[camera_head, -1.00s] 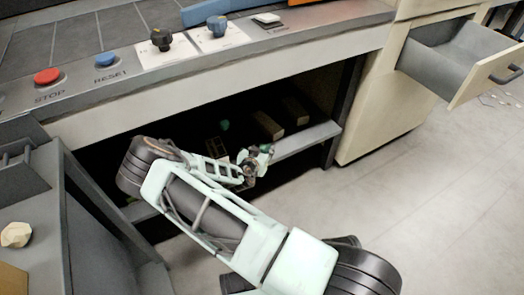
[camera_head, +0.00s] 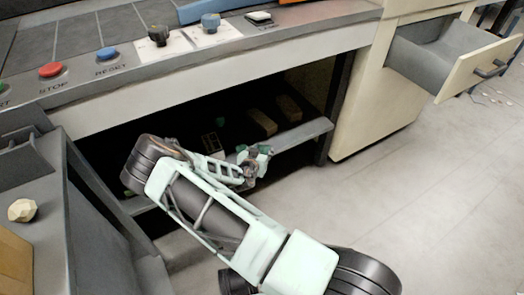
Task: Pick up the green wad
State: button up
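The green wad (camera_head: 219,121) appears as a small dark green lump on the shadowed shelf under the counter. It lies deeper in than my gripper and a little up and left of it in the picture. My gripper (camera_head: 254,158) is at the shelf's front edge, apart from the wad. Its fingers are small and partly overlapped by the wrist, so I cannot tell how far they are open. I see nothing held in it.
Two tan blocks (camera_head: 262,122) and a small dark item with pale markings (camera_head: 212,142) are on the shelf (camera_head: 300,137). The counter edge (camera_head: 210,68) hangs above. An open drawer (camera_head: 455,65) juts out at right. A cream lump (camera_head: 22,210) sits at left.

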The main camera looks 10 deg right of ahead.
jog(key=o, duration=0.5)
jog(key=v, duration=1.2)
